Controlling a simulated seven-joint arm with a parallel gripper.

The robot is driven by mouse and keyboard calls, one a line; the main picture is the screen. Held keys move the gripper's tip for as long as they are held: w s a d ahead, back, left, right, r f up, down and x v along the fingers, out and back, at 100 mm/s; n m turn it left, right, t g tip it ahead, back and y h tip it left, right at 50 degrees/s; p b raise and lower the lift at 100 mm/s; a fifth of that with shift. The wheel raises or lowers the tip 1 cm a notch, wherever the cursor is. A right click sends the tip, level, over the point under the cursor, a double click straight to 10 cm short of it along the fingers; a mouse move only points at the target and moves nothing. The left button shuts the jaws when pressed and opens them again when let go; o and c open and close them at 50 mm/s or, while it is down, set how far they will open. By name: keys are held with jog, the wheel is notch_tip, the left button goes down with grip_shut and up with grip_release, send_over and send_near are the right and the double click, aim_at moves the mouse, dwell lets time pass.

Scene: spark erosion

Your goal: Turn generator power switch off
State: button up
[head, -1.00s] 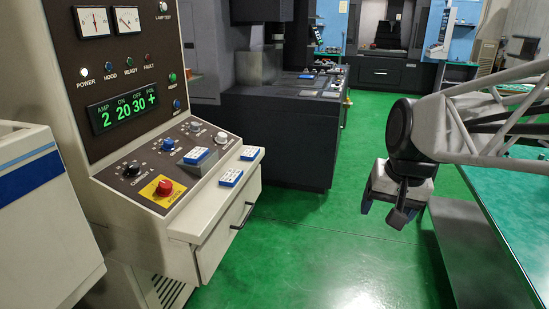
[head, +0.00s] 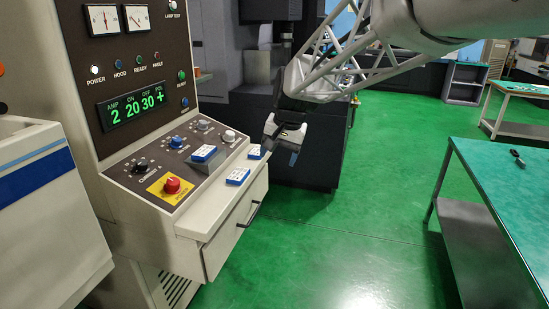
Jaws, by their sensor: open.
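The generator cabinet (head: 62,60) stands at the left in the head view. Its white lamp labelled POWER (head: 96,70) is lit, and the green display (head: 133,105) reads 2, 20, 30, +. The sloped panel carries a red button (head: 172,185) on a yellow plate, a black knob (head: 141,167) and several other knobs. I cannot tell which control is the power switch. My gripper (head: 280,143) is open and empty, in the air to the right of the panel. It appears apart from the cabinet.
Blue-and-white blocks lie by the panel, one (head: 205,153) on a raised grey box and another (head: 238,176) on the front ledge. A drawer with a handle (head: 248,215) is below. A dark machine (head: 305,160) stands behind my gripper. Green floor is clear up to the table (head: 500,190) at right.

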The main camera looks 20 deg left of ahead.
jog(key=w+a+f, duration=0.2)
jog(key=a+f, duration=0.1)
jog(key=a, duration=1.2)
jog(key=g+y, duration=0.1)
jog(key=g, duration=0.1)
send_near(174, 180)
notch_tip(174, 180, down, 2)
jog(key=shift+s+a+f+n, duration=0.25)
jog(key=shift+s+a+n, duration=0.05)
jog(key=shift+a+n, duration=0.15)
jog(key=shift+f, duration=0.1)
jog(key=shift+x, duration=3.8)
jog(key=shift+w, duration=0.15)
jog(key=c, duration=0.9)
